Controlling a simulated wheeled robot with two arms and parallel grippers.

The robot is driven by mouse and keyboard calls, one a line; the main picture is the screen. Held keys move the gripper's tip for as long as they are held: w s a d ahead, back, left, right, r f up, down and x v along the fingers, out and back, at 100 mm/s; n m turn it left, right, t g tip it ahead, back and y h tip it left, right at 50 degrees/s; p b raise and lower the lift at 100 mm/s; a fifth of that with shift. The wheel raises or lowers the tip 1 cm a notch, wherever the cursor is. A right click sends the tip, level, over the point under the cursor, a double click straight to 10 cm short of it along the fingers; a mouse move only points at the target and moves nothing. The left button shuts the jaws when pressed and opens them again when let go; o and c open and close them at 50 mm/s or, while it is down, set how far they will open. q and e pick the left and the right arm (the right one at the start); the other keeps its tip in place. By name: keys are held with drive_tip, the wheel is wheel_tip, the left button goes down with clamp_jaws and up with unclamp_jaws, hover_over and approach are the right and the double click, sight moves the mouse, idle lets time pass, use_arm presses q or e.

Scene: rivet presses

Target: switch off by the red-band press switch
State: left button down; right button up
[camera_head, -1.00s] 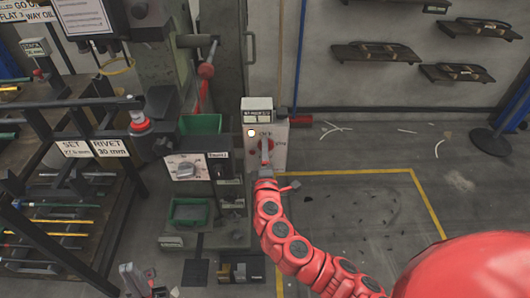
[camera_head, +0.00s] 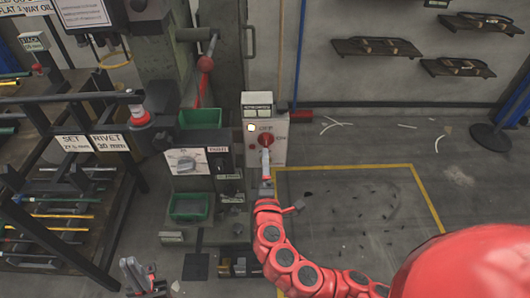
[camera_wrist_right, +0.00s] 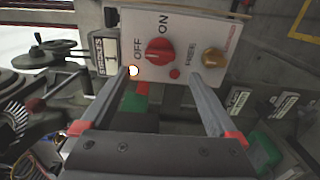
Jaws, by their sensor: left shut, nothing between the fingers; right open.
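The switch box (camera_head: 280,152) is a pale panel on the press, with a red rotary knob (camera_head: 266,140) and OFF and ON lettering. In the right wrist view the red knob (camera_wrist_right: 158,50) lies just beyond the fingertips, beside OFF and ON; its exact pointing is hard to read. A lit lamp (camera_wrist_right: 133,71) sits by OFF. My right gripper (camera_wrist_right: 158,78) is open and empty, apart from the knob; in the head view it (camera_head: 266,165) is just below the knob. My left gripper (camera_head: 132,268) is shut and empty at the lower left.
An amber knob (camera_wrist_right: 214,58) and a small red button (camera_wrist_right: 174,73) share the panel. A rack (camera_head: 60,222) fills the left side.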

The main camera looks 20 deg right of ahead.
drive_tip(key=v, duration=0.9)
drive_tip(key=shift+s, duration=0.35)
